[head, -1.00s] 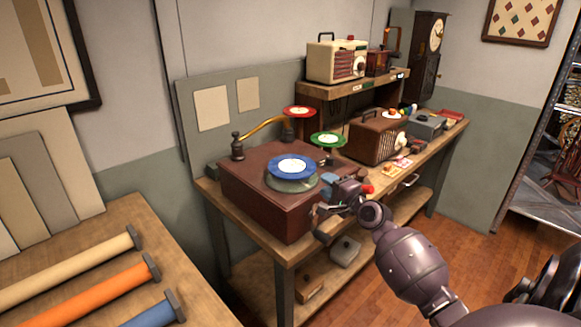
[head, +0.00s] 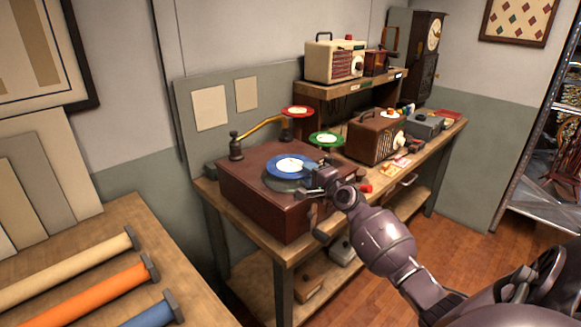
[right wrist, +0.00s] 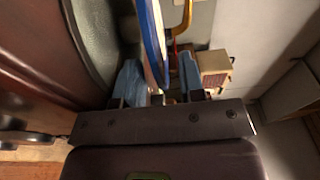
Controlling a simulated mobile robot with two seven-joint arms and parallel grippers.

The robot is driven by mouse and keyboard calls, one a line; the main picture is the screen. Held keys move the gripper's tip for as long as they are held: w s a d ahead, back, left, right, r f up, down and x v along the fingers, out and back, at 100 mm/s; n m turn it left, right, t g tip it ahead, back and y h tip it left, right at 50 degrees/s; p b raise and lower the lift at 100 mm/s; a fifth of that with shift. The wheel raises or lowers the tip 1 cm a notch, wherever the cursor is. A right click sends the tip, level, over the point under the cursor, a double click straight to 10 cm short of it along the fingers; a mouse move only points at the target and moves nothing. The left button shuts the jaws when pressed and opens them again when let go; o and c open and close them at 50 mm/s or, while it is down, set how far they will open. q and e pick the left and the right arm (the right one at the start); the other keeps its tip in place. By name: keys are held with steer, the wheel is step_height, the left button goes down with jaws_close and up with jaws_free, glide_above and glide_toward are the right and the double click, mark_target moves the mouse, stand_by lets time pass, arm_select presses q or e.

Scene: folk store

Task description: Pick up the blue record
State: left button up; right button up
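The blue record (head: 276,171) with a white label sits above the grey-green platter of the brown record player (head: 260,203). My right gripper (head: 313,175) is at the record's right edge in the head view. In the right wrist view, the record (right wrist: 153,42) shows edge-on between the two blue-grey fingers of my right gripper (right wrist: 160,82). The fingers are apart, with a gap visible on both sides of the record. The platter (right wrist: 95,40) is beside the left finger there. My left gripper is not in view.
A red record (head: 297,111) and a green record (head: 326,139) stand behind the player. A brown radio (head: 372,138) is to its right. A cream radio (head: 334,61) is on the shelf above. Fabric rolls (head: 80,293) lie on the near-left table.

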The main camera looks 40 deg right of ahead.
jaws_close()
steer(key=shift+r, duration=0.1)
